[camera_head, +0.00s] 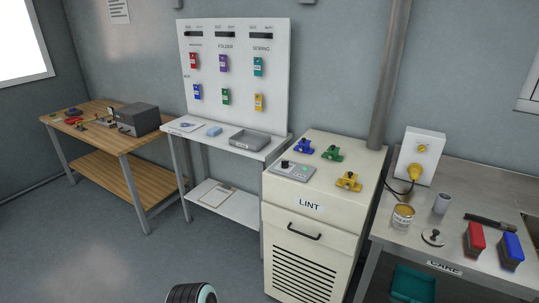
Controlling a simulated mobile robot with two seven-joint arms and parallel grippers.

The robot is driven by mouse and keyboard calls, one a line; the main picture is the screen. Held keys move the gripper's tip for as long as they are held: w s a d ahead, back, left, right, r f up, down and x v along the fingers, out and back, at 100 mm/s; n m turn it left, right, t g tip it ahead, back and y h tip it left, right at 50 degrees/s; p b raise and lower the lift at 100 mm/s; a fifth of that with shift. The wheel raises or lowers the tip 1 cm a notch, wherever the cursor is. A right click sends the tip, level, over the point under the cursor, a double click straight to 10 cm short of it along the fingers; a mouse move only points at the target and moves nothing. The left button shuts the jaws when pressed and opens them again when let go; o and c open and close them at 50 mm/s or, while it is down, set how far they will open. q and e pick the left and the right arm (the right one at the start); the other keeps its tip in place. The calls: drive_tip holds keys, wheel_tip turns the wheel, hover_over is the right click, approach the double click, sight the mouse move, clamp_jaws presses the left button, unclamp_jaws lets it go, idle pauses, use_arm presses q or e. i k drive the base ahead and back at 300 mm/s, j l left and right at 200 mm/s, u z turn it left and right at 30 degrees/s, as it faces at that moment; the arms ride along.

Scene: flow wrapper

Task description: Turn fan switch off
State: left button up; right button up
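A grey control plate (292,171) lies on top of the cream cabinet labelled LINT (309,204). It carries a black knob or switch (285,164) at its left and a small green spot, like a lamp, at its right. No label naming a fan is readable, and the switch position is too small to tell. Neither of my grippers shows; only a dark rounded part with a teal edge, likely mine, shows at the bottom edge. Nothing touches the control plate.
Blue (303,146), green (333,153) and yellow (348,181) clamp-like parts sit on the cabinet top near the plate. A grey pipe (388,80) rises behind. A cluttered bench stands right, a white pegboard table left. The floor in front is clear.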

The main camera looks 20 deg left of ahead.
sight(285, 164)
drive_tip(key=i+j+u, duration=0.1)
drive_tip(key=j, duration=0.25)
drive_tip(key=i+j, duration=0.3)
drive_tip(key=i+j+u, duration=0.15)
drive_tip(key=j, duration=0.25)
drive_tip(key=i, duration=0.05)
